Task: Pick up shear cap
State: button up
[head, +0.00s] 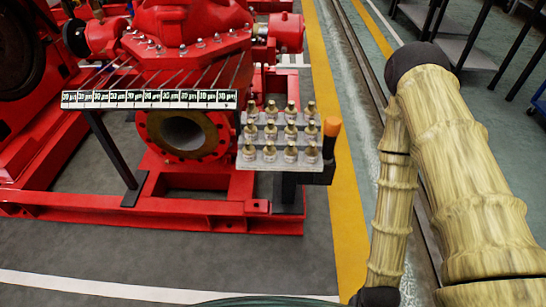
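Several small brass-topped metal pieces (290,128) stand upright in three rows on a stepped grey rack (246,163) in front of the red pump. They look alike, and I cannot tell for certain which is the shear cap. My arm (455,170), with a wood-like pattern and dark joints, fills the right side of the head view, apart from the rack. My gripper is not in view.
A row of thin rods with white labels (150,99) is left of the rack. An orange-handled tool (332,127) stands in a dark holder at its right. The red pump frame (225,215) lies below. A grey cart (468,50) is at the back right.

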aim_at(270, 152)
jog(key=k, duration=1.15)
jog(key=u, duration=0.3)
jog(key=i, duration=0.65)
jog(key=u, duration=0.25)
